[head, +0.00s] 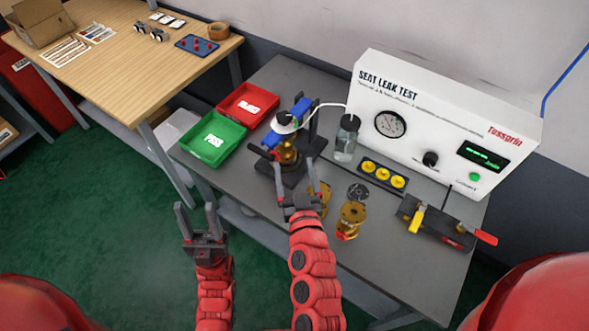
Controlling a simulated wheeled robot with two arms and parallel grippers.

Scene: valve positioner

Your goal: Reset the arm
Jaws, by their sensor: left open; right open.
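My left gripper (196,208) is open and empty, over the green floor in front of the grey bench (400,262). My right gripper (296,172) is open over the bench, just in front of the dark test stand (296,181). Its fingers overlap the stand's lower part in the picture, and I cannot tell whether they touch it. A brass valve part (288,158) sits in the stand under a blue and white top piece (284,122). Another brass part (324,196) stands right of my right gripper, partly hidden.
A green tray (232,146) and a red tray (262,92) lie left of the stand. The white seat leak tester (440,110) and a clear bottle (345,143) stand behind. A yellow-capped holder (405,186) and a red-handled clamp (440,228) are right. A wooden table (120,65) is far left.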

